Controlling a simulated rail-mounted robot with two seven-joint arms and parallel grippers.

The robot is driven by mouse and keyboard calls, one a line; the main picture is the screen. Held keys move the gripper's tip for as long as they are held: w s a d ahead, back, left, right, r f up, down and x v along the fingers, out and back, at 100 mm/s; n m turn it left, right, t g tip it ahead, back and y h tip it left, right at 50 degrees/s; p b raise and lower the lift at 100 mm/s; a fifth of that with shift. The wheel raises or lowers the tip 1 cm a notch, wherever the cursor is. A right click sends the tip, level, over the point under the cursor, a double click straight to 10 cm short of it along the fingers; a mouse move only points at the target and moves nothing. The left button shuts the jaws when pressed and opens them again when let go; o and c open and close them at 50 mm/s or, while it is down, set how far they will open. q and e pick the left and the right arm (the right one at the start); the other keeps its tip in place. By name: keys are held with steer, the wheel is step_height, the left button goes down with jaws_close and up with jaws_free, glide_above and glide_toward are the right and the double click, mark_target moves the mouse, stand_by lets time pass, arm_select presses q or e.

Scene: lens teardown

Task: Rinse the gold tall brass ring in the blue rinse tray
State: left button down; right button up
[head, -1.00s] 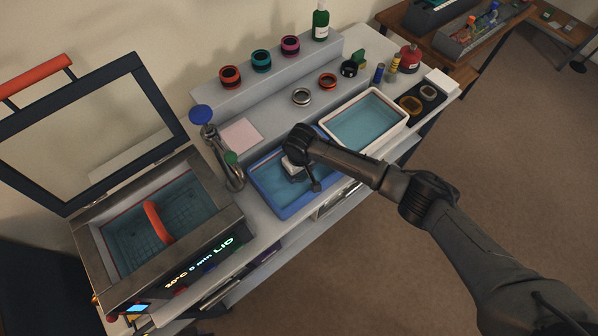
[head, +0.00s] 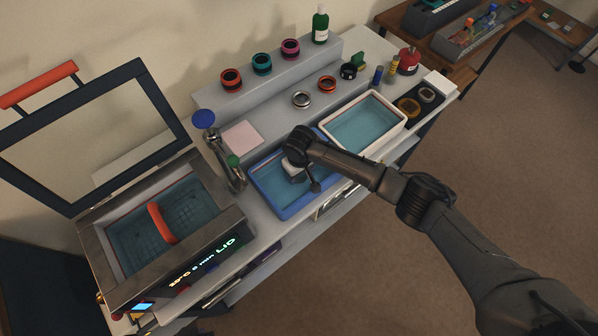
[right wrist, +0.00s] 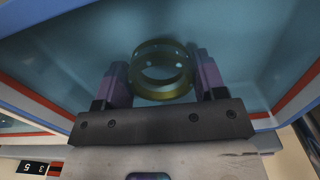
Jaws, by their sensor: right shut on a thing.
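The blue rinse tray (head: 258,190) stands at the front of the bench and holds bluish liquid. My right gripper (head: 294,174) points down into it; my own wrist hides its tips and the ring in the head view. In the right wrist view, the gold tall brass ring (right wrist: 163,93) sits between the two purple fingers of the right gripper (right wrist: 162,78), which are shut on it. The tray's liquid and wall fill the background. I cannot tell how deep the ring is in the liquid. My left gripper is not in view.
A white tray (head: 402,125) of liquid stands right of the blue one. A tap (head: 222,160) and an open-lidded bath (head: 235,222) are to the left. A pink pad (head: 242,137) lies behind. Several rings stand on the step (head: 205,101). A black holder (head: 437,92) is at right.

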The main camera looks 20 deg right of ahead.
steer(key=shift+f, duration=0.1)
stand_by(0.4)
steer(key=shift+f, duration=0.4)
steer(key=shift+r, duration=0.1)
steer(key=shift+r+p, duration=0.2)
steer(key=shift+p, duration=0.2)
steer(key=shift+r+p, duration=0.3)
steer(key=shift+p, duration=0.2)
steer(key=shift+f, duration=0.15)
steer(key=shift+f, duration=0.1)
